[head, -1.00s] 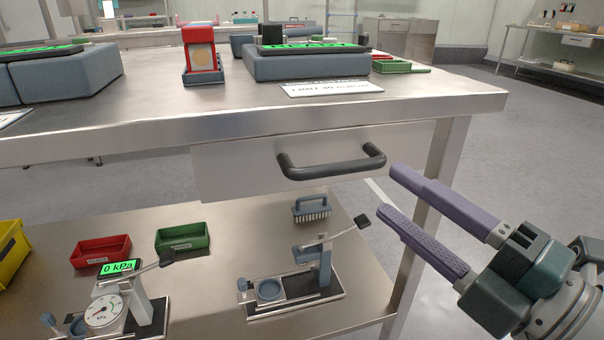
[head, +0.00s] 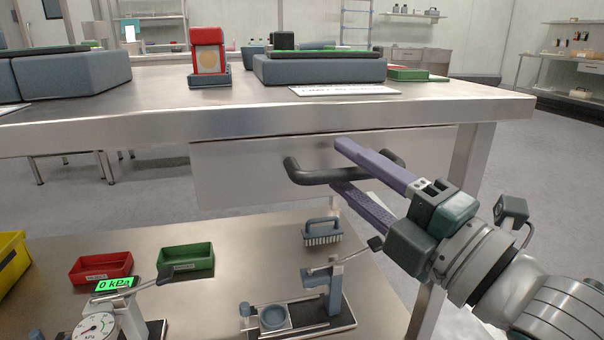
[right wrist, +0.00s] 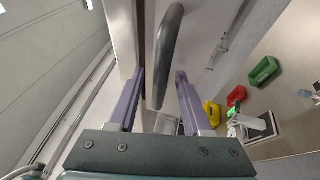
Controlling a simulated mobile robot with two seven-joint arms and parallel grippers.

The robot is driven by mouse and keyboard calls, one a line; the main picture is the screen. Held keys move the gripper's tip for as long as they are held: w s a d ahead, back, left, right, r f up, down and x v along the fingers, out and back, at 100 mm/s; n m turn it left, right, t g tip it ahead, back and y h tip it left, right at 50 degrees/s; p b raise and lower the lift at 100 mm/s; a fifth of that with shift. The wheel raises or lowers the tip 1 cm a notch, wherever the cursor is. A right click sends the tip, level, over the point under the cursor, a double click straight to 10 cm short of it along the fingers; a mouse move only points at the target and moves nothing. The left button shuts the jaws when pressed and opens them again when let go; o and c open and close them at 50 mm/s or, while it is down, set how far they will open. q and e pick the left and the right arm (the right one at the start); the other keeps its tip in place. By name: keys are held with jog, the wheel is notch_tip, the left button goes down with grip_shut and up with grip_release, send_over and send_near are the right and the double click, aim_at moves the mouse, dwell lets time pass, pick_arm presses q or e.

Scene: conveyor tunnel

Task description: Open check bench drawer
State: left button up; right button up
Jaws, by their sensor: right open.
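The check bench drawer (head: 240,175) is a steel front under the bench top, and it looks shut. Its dark bar handle (head: 310,177) runs across the front. My right gripper (head: 338,164) is open at the handle, with one purple finger above the bar and the other below it in the head view. In the right wrist view the handle (right wrist: 167,50) lies between the two open fingers (right wrist: 158,85), with gaps on both sides. The handle's right part is partly hidden by the upper finger. My left gripper is not in view.
The bench top (head: 180,110) carries a red device (head: 207,55) and grey blocks (head: 320,69). The lower shelf (head: 215,280) holds a red bin (head: 100,268), a green bin (head: 186,257), a brush (head: 323,232) and a gauge stand (head: 97,325). Open floor lies at the right.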

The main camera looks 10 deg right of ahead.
grip_shut()
dwell(0.4)
dwell(1.0)
